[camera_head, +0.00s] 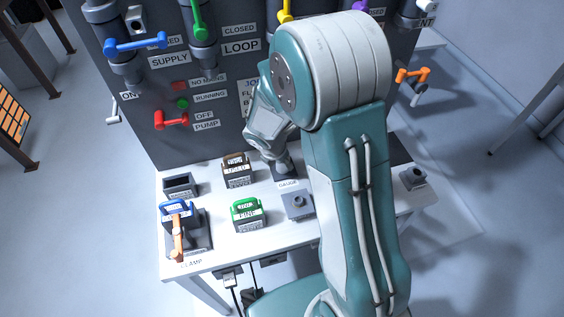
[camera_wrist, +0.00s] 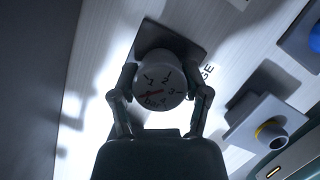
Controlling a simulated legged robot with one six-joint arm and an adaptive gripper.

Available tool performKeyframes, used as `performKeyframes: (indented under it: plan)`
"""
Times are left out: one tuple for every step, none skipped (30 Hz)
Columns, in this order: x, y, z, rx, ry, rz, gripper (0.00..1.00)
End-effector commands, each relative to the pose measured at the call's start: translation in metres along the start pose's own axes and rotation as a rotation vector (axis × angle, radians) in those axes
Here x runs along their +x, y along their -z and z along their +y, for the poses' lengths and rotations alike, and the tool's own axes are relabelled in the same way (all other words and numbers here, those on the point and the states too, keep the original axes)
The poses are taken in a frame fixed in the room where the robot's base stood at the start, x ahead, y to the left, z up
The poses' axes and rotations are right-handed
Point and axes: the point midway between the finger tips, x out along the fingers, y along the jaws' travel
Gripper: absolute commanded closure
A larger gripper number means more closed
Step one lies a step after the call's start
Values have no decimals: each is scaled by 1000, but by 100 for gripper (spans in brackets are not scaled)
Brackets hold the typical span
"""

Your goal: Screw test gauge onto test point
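My gripper (camera_wrist: 165,92) has one finger on each side of the gauge. The right finger looks slightly apart from it; contact on the left is unclear. In the head view my gripper (camera_head: 284,168) points down above the "GAUGE" label (camera_head: 288,184), and the gauge itself cannot be made out. I cannot tell which fitting is the test point.
A grey block with a round fitting (camera_head: 298,203) stands close to the gauge stand. The white table (camera_head: 285,236) also holds a green "FINE" box (camera_head: 247,213), a brown "USED" box (camera_head: 237,171) and a clamp with an orange handle (camera_head: 178,240). A dark valve panel (camera_head: 222,130) rises behind.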

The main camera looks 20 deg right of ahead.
Motion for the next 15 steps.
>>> performKeyframes:
  plan:
    - [0, 0, 1, 0, -3, 1, 92]
    - [0, 0, 1, 0, -4, 1, 100]
    - [0, 0, 1, 0, -4, 1, 100]
    - [0, 0, 1, 0, -4, 1, 100]
    - [0, 0, 1, 0, -3, 1, 100]
    - [0, 0, 1, 0, -3, 1, 100]
    - [0, 0, 1, 0, -4, 1, 100]
    - [0, 0, 1, 0, -3, 1, 100]
    - [0, 0, 1, 0, -3, 1, 100]
    - [0, 0, 1, 0, -3, 1, 100]
    - [0, 0, 1, 0, -3, 1, 100]
    - [0, 0, 1, 0, -3, 1, 100]
    - [0, 0, 1, 0, -3, 1, 100]
    - [0, 0, 1, 0, -3, 1, 100]
    - [-1, 0, 1, 0, -3, 1, 100]
